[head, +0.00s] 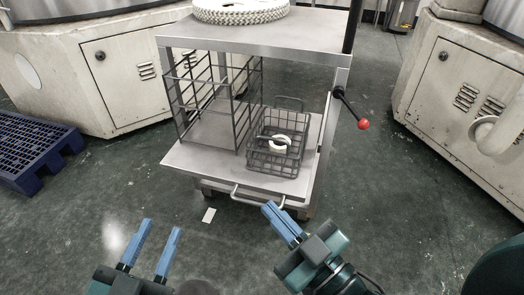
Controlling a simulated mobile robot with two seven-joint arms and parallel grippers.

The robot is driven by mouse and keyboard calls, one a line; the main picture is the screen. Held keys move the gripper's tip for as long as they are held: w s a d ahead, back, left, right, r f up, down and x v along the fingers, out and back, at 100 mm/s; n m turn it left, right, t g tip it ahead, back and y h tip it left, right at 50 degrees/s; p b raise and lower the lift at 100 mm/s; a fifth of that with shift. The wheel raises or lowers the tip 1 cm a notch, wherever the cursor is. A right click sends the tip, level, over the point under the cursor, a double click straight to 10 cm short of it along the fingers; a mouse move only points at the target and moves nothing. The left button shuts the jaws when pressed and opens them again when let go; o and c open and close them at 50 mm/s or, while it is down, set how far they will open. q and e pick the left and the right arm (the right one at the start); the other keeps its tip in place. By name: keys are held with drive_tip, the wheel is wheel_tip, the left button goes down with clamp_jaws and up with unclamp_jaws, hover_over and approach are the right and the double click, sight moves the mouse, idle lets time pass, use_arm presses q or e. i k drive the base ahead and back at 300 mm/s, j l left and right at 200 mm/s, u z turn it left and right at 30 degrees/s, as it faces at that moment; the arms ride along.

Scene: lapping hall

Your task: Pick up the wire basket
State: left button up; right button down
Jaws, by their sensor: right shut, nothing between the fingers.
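The wire basket (259,158) is a small dark grey mesh basket with a raised handle at its back. It stands on the lower shelf (207,166) of a metal cart, towards the right, and holds a white ring-like item (279,146). My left gripper (156,238) is open and empty above the floor, in front of the cart and to the left of the basket. My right gripper (271,207) is shut and empty, in front of the shelf edge and below the basket in the picture. Neither gripper touches the basket.
A taller wire rack (181,112) stands on the shelf left of the basket. The cart's top (309,28) overhangs behind. A lever with a red knob (363,124) sticks out right. Machine cabinets (110,80) flank the cart; a blue pallet (28,150) lies left.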

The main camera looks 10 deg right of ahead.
sight(254, 142)
drive_tip(key=i+l+z, duration=0.3)
drive_tip(key=l, duration=0.2)
drive_tip(key=i+l+z, duration=0.35)
drive_tip(key=i+l, duration=0.05)
